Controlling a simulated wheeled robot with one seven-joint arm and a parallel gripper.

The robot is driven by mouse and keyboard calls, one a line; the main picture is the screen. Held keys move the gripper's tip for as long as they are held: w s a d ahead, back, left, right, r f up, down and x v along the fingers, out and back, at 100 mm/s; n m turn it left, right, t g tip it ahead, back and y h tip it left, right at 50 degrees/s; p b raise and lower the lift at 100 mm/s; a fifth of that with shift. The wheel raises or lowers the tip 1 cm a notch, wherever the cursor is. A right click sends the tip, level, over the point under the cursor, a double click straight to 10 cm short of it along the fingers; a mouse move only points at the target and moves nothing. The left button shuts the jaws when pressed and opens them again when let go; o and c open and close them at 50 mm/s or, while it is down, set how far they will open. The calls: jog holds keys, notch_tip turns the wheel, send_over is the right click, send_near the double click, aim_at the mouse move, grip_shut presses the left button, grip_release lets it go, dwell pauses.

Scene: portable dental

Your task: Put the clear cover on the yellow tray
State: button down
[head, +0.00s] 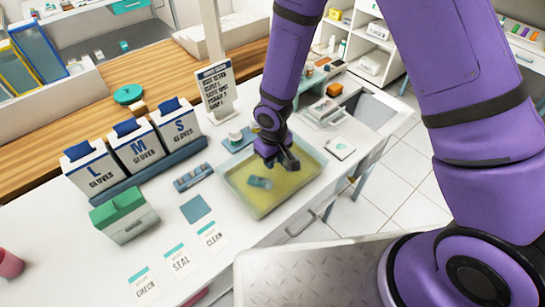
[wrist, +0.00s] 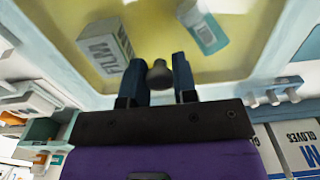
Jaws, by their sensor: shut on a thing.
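The yellow tray (head: 262,207) sits on the white counter at the centre of the head view. The clear cover (head: 240,166) lies over the tray, with its pale rim close to the tray's outline. I cannot tell whether it touches all round. My gripper (head: 283,164) is above the cover, shut on its dark knob (wrist: 160,74), which shows between the fingers in the wrist view. Through the cover I see a FILM box (wrist: 105,47) and a teal-labelled container (wrist: 205,30) in the tray. My arm and gripper hide part of the cover and tray in the head view.
Glove boxes (head: 137,150) stand left of the tray, with a green-topped box (head: 122,215) in front. A small blue rack (head: 193,177) and blue pad (head: 198,208) lie near the tray's left side. A sign (head: 216,88) stands behind. Labelled cards (head: 179,261) lie at the front.

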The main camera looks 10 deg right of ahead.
jog(key=shift+f, duration=0.4)
jog(key=c, duration=0.9)
grip_release()
notch_tip(320, 180, up, 13)
